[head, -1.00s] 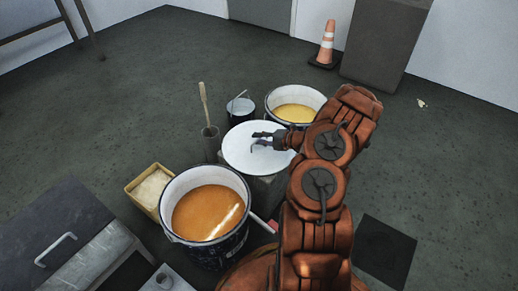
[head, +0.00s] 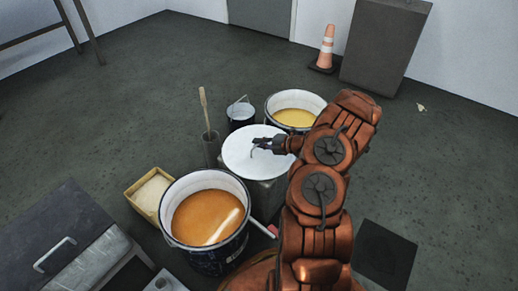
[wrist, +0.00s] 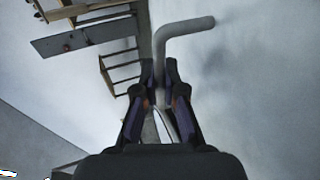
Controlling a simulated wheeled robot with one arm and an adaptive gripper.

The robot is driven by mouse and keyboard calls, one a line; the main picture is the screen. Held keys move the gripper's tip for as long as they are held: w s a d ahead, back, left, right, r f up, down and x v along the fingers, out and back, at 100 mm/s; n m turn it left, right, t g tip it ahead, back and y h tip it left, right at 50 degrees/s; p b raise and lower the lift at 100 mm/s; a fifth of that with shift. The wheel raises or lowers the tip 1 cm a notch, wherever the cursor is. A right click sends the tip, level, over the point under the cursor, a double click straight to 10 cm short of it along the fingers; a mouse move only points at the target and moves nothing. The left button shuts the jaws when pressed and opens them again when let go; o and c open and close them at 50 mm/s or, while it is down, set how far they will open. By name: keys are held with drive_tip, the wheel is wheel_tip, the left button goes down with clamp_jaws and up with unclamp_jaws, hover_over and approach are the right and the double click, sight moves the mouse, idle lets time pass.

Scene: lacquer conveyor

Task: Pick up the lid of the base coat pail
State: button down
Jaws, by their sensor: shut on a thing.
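A round white lid (head: 242,164) lies flat in the middle of the group of pails in the head view, on top of a grey body (head: 272,190). It has a thin bent grey handle on top. My gripper (head: 262,143) reaches in from the right, just over the lid, and is shut on this handle. In the wrist view the bent handle (wrist: 183,27) runs down between the fingertips of my gripper (wrist: 159,95). The part of the handle between the fingers is partly hidden.
A large pail of orange liquid (head: 205,258) stands in front, a pail of yellow liquid (head: 297,97) behind right.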

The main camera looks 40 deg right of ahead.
wheel_tip(320, 180, up, 4)
drive_tip(key=shift+r+p, duration=0.15)
drive_tip(key=shift+p, duration=1.1)
drive_tip(key=s+d+p, duration=0.2)
drive_tip(key=s+p, duration=0.2)
drive_tip(key=s, duration=1.2)
drive_tip(key=shift+r, duration=0.35)
drive_tip(key=shift+w, duration=0.1)
